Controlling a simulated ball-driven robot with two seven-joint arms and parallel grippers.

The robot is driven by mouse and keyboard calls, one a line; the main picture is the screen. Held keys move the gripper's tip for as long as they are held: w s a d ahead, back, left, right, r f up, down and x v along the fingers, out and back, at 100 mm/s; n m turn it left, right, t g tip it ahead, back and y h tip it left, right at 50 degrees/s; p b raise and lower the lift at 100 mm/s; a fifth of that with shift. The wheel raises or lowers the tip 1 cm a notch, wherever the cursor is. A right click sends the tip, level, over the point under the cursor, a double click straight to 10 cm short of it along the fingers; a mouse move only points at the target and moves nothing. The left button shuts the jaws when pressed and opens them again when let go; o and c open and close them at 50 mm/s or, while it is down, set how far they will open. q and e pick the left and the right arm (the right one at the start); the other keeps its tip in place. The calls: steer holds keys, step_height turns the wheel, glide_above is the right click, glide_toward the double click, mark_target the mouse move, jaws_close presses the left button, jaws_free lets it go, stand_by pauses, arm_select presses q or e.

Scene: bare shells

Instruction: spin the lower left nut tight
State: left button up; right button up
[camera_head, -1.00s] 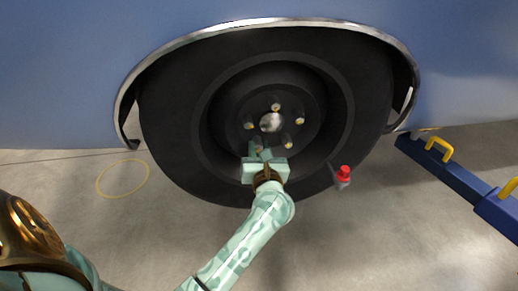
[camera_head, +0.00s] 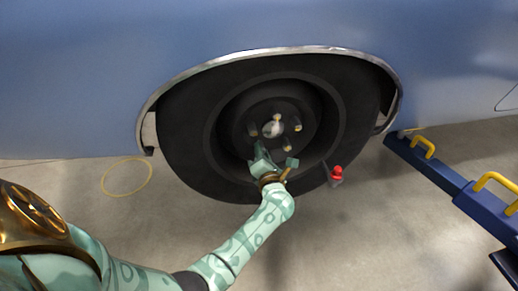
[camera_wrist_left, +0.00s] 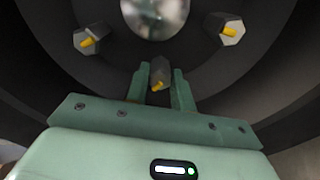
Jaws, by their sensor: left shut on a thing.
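The black wheel (camera_head: 180,135) sits in the arch of a blue car body, with a bright round hub (camera_head: 273,129) in its middle. Several nuts with yellow stud ends ring the hub, such as the left one (camera_head: 253,129) and the lower right one (camera_head: 288,145). My left gripper (camera_head: 258,149) reaches up to the hub's lower left and looks tilted. In the left wrist view its two fingers are closed on the lower left nut (camera_wrist_left: 160,73), with the yellow stud end showing. That nut is hidden by my gripper in the head view. My right gripper is out of view.
A red-topped object (camera_head: 337,172) stands at the tyre's lower right. A blue beam (camera_head: 440,178) with yellow handles lies at the right. A thin yellow ring (camera_head: 126,192) lies on the floor at the left. The chrome arch trim (camera_head: 272,50) curves over the tyre.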

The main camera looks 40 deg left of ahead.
arm_select(q)
steer(key=shift+d+m+p, duration=0.15)
steer(key=shift+m+p, duration=3.4)
steer(key=shift+m, duration=9.85)
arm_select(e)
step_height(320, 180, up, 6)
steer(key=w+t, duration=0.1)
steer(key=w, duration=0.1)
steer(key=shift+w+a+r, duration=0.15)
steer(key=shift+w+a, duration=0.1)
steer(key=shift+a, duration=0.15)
arm_select(q)
steer(key=shift+m, duration=0.3)
steer(key=o, duration=1)
